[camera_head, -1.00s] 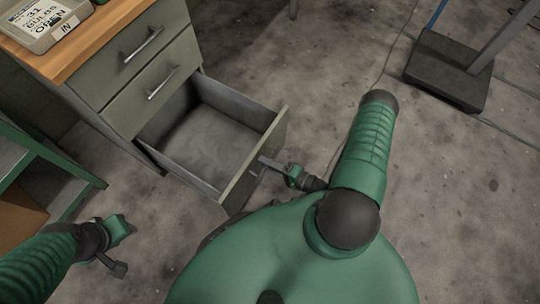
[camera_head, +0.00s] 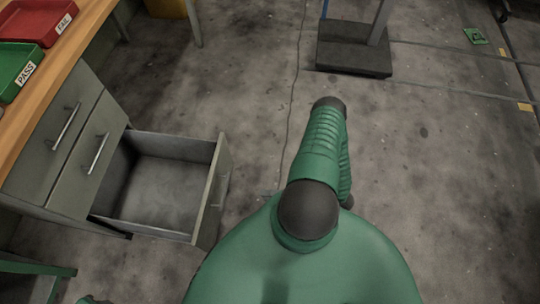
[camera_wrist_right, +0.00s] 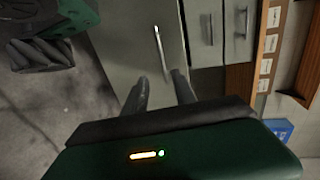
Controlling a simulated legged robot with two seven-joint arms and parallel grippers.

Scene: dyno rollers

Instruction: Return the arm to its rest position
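My right arm (camera_head: 325,150) reaches forward from the shoulder in the head view, and its elbow end points away from me. The forearm and most of the right gripper are hidden behind the upper arm and my body. A grey-green panel with a bar handle (camera_wrist_right: 162,52) lies beyond the fingertips. I cannot tell its distance from them. Only a green sliver, probably my left gripper (camera_head: 92,300), shows at the bottom left edge of the head view.
An open, empty-looking drawer (camera_head: 212,195) sticks out of the grey cabinet at the left. Red (camera_head: 35,22) and green (camera_head: 14,68) trays sit on the wooden worktop. A dark base (camera_head: 354,50) with an upright post stands ahead.

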